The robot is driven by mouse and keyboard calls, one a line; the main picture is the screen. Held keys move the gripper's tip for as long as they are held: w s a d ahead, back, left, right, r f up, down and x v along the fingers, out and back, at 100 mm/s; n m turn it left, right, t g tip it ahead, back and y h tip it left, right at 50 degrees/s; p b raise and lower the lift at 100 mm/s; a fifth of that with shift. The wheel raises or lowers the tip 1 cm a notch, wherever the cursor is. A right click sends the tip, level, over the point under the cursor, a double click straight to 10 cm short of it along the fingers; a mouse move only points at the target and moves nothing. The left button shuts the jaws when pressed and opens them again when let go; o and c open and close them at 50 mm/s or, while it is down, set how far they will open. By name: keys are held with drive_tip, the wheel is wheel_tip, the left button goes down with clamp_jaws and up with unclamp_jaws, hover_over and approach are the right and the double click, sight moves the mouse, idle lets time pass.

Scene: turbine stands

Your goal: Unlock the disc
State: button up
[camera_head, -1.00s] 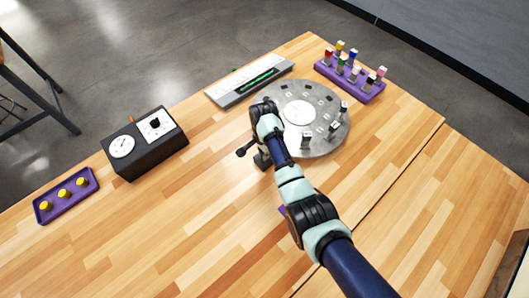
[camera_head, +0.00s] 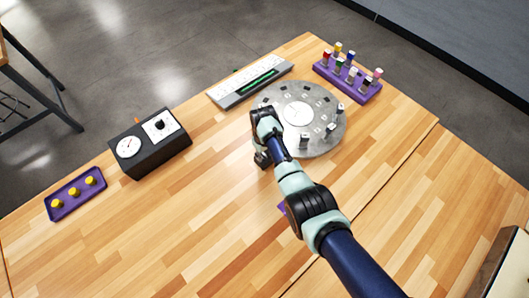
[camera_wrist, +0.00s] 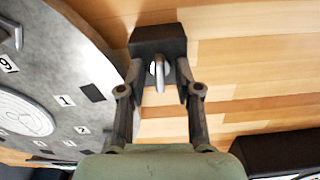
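The round grey disc (camera_head: 322,142) lies on the wooden table, with a white centre dial and several small metal-and-black pieces standing on it. In the wrist view, numbered marks show on the disc (camera_wrist: 55,75) at left. A black block (camera_wrist: 150,40) with a metal lever (camera_wrist: 160,74) is beside the disc's edge. My gripper (camera_wrist: 159,82) is open, with one finger on each side of the lever. A gap shows between lever and fingers; I cannot tell whether the fingertips touch the block. In the head view my arm partly hides the block and the disc's near-left edge.
A purple rack (camera_head: 347,86) with colored pegs stands behind the disc. A grey keyboard-like panel (camera_head: 232,97) lies at its upper left. A black box with dials (camera_head: 148,158) and a purple tray (camera_head: 77,205) with yellow knobs are at left. The front table is mostly clear.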

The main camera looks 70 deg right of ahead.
sight(263, 154)
drive_tip(key=shift+o, duration=0.8)
drive_tip(key=shift+r, duration=0.1)
wheel_tip(263, 154, up, 5)
drive_tip(key=p, duration=0.5)
drive_tip(key=shift+w, duration=0.1)
